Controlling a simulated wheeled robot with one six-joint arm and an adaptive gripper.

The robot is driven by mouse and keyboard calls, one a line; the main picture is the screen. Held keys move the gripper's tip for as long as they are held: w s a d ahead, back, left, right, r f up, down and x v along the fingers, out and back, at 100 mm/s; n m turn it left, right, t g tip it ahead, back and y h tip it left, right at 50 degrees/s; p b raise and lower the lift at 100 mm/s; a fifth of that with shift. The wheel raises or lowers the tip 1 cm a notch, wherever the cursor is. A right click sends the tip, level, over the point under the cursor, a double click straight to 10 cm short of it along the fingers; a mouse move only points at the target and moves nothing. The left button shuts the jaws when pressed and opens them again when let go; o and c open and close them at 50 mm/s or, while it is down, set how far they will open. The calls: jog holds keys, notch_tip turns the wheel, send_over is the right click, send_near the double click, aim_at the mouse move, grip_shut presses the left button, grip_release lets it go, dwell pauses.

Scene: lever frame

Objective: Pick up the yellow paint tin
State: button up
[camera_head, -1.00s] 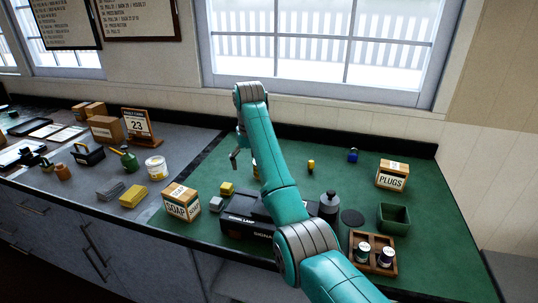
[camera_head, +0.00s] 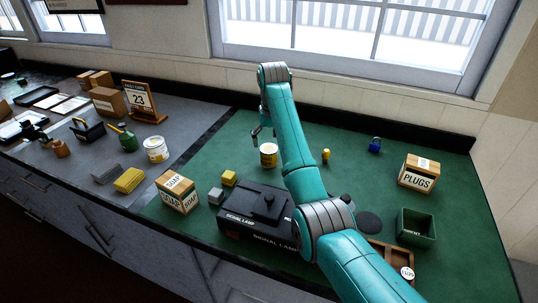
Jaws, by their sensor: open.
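A small tin with a yellow band and a pale label (camera_head: 269,155) stands upright on the green mat, beside my teal arm. A second tin, white with some yellow on it (camera_head: 156,149), stands on the grey counter to the left. I cannot tell from the labels which one is the paint tin. My gripper (camera_head: 258,138) is open and points down, just behind and above the tin on the mat, with no contact visible. Part of it is hidden by my arm.
On the green mat (camera_head: 200,245) are a black signal lamp box (camera_head: 260,212), a soap box (camera_head: 177,192), yellow and grey blocks, a plugs box (camera_head: 418,174), a green bin (camera_head: 416,227) and a blue padlock (camera_head: 375,145). My arm hides some of the middle.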

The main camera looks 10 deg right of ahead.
aim_at(269, 148)
jog(key=shift+w+a+f, duration=0.15)
jog(key=shift+f, duration=1.25)
jog(key=shift+w+a+f, duration=0.1)
jog(key=shift+f, duration=1.25)
jog(key=c, duration=1.4)
